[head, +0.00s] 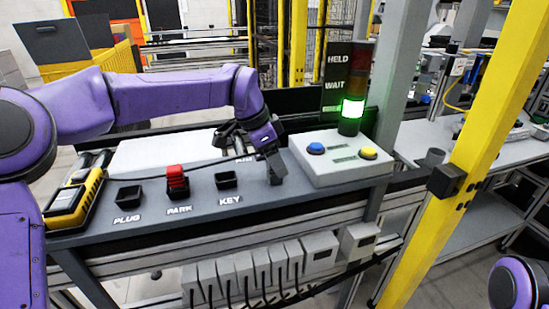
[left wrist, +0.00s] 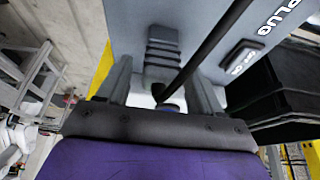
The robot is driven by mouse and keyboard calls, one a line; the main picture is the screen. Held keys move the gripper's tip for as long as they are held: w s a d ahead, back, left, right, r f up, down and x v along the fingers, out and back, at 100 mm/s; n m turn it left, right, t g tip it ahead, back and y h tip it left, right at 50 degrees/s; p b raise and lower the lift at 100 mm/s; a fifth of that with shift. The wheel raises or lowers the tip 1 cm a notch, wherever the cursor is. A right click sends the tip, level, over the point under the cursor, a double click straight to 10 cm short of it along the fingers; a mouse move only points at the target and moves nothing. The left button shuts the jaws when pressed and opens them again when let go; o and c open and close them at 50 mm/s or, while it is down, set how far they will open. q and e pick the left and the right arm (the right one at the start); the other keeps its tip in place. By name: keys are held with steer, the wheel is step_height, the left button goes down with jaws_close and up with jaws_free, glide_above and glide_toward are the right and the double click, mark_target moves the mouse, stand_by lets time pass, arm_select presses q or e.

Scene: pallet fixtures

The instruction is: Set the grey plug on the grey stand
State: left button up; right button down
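The grey plug (left wrist: 163,52), a ribbed grey block, shows between the two fingers of my left gripper (left wrist: 162,82) in the left wrist view. A gap shows on each side of it, so the fingers look open around it. In the head view my left gripper (head: 271,160) points down at the right part of the grey panel, right of the KEY socket; there the plug is hard to tell from the fingers. I cannot tell for sure which thing is the grey stand; a small grey cylinder (head: 434,157) stands at the panel's right end. My right gripper is out of view.
The panel (head: 205,207) holds black PLUG (head: 129,196) and KEY (head: 226,180) sockets and a red block (head: 176,177) at PARK. A black cable (left wrist: 203,50) crosses near the plug. A button box (head: 343,165), a lit green lamp (head: 350,108) and a yellow post (head: 477,150) stand right.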

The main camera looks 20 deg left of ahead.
arm_select(q)
steer(key=shift+r+p, duration=0.3)
steer(key=v, duration=1.1)
steer(key=shift+r+b, duration=0.35)
steer(key=shift+b, duration=0.1)
steer(key=shift+s, duration=0.15)
